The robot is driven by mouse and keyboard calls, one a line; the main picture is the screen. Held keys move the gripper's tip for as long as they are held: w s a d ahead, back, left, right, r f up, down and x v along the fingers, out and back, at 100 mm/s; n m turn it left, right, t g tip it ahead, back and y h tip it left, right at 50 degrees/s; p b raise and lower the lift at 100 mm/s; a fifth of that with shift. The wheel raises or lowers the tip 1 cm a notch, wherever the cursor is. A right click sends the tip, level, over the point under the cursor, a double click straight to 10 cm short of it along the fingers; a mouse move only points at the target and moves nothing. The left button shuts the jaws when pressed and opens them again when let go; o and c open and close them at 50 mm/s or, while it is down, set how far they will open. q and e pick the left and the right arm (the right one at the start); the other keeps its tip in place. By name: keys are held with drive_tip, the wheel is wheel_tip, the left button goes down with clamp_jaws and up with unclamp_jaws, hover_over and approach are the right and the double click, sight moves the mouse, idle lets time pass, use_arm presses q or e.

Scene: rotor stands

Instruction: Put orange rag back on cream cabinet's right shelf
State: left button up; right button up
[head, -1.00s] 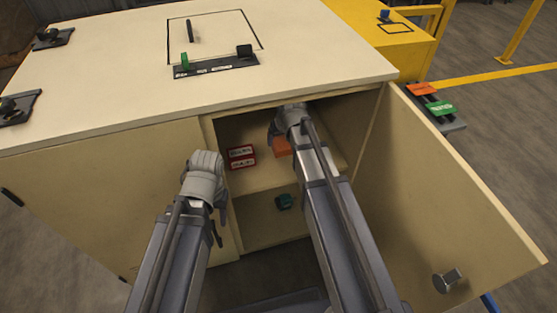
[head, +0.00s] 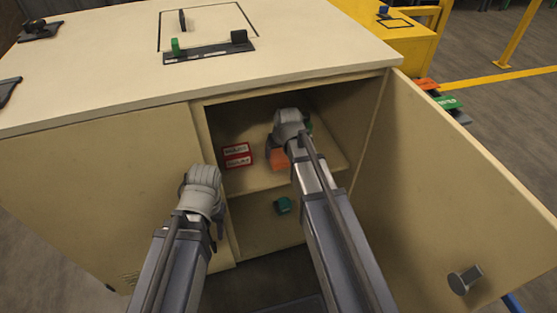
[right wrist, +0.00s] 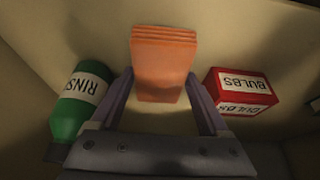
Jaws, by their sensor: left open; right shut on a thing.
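The cream cabinet (head: 100,185) stands ahead with its right compartment open. Inside is the right shelf (head: 250,182). My right gripper (head: 281,146) is inside the compartment, above the shelf. It is shut on the orange rag (head: 279,160), a folded block partly hidden by the gripper in the head view. In the right wrist view the rag (right wrist: 163,65) sits between the two fingers (right wrist: 160,95). I cannot tell whether the rag touches the shelf. My left gripper (head: 201,187) is open and empty, in front of the cabinet, left of the opening.
A red bulbs box (head: 237,155) is on the shelf, left of the rag. A green rinse bottle (right wrist: 80,110) is on its other side. A teal item (head: 283,205) lies in the lower space. The open cabinet door (head: 440,190) bounds the right side.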

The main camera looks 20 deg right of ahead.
use_arm(q)
drive_tip(key=shift+f+b, duration=0.75)
drive_tip(key=shift+f, duration=0.5)
use_arm(e)
drive_tip(key=shift+f, duration=1.25)
drive_tip(key=shift+f, duration=0.2)
use_arm(q)
drive_tip(key=shift+f, duration=0.15)
use_arm(e)
drive_tip(key=o, duration=1.1)
drive_tip(key=shift+r, duration=0.1)
drive_tip(key=shift+c, duration=0.2)
drive_tip(key=p+v, duration=1)
drive_tip(key=v, duration=0.1)
drive_tip(key=shift+w+r, duration=0.1)
drive_tip(key=shift+r, duration=0.2)
use_arm(q)
wheel_tip(320, 180, up, 11)
drive_tip(key=p, duration=0.1)
drive_tip(key=shift+r, duration=0.2)
use_arm(e)
drive_tip(key=shift+s+r, duration=0.25)
drive_tip(key=shift+r, duration=0.1)
use_arm(q)
drive_tip(key=shift+d, duration=0.1)
